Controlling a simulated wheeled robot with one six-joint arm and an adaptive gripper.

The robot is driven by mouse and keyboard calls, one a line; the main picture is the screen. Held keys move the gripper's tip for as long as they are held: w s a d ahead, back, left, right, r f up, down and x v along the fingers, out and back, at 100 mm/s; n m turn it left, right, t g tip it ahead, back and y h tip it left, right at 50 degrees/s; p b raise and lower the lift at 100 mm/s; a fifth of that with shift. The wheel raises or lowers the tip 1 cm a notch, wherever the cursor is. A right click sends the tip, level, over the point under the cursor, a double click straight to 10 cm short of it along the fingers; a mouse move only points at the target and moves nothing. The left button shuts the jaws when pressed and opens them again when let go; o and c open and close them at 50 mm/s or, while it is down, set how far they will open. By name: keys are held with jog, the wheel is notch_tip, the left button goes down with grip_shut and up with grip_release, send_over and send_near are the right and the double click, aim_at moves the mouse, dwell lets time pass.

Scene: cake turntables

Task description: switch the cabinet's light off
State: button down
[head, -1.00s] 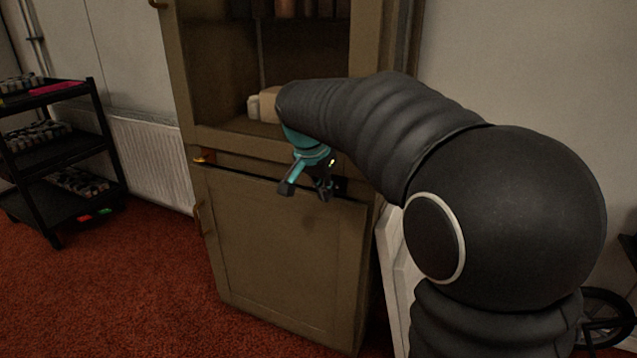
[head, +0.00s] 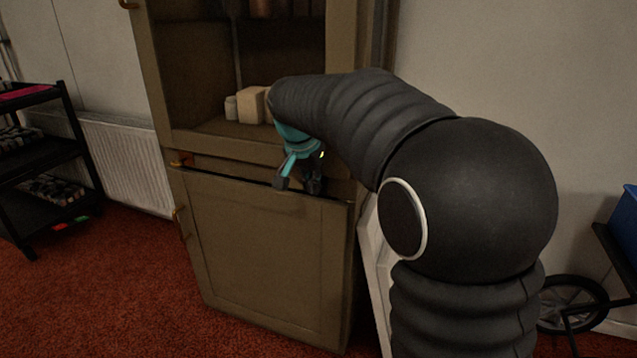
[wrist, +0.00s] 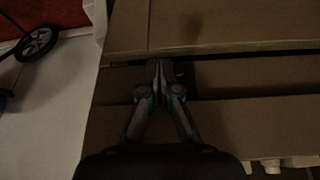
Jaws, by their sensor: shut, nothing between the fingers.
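The tan cabinet (head: 262,255) stands ahead, with an open-fronted upper shelf space and a closed panel door below. My gripper (head: 298,185) is at the narrow strip between them, towards its right end. In the wrist view my gripper (wrist: 158,68) has its fingers together, with nothing between them. Its tips are in front of the strip, over or beside a small dark plate (wrist: 187,74) that may be the light switch. The fingers partly hide this plate, and I cannot tell contact or the switch's position. The shelf space looks dim, with no lit lamp visible.
A pale block (head: 252,104) and a small jar stand on the cabinet shelf. A black rack (head: 50,150) and a white radiator (head: 125,165) are at left. A wheeled cart (head: 575,305) is at right. Red carpet lies open in front at left.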

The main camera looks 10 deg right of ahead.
jog(key=shift+w+a+r, duration=0.1)
jog(key=shift+w, duration=0.05)
jog(key=shift+w+a, duration=0.2)
jog(key=shift+a, duration=0.45)
jog(key=s+a+r+p, duration=0.1)
jog(key=s+a+r, duration=0.4)
jog(key=r, duration=0.4)
jog(key=shift+s, duration=0.55)
jog(key=shift+r, duration=0.1)
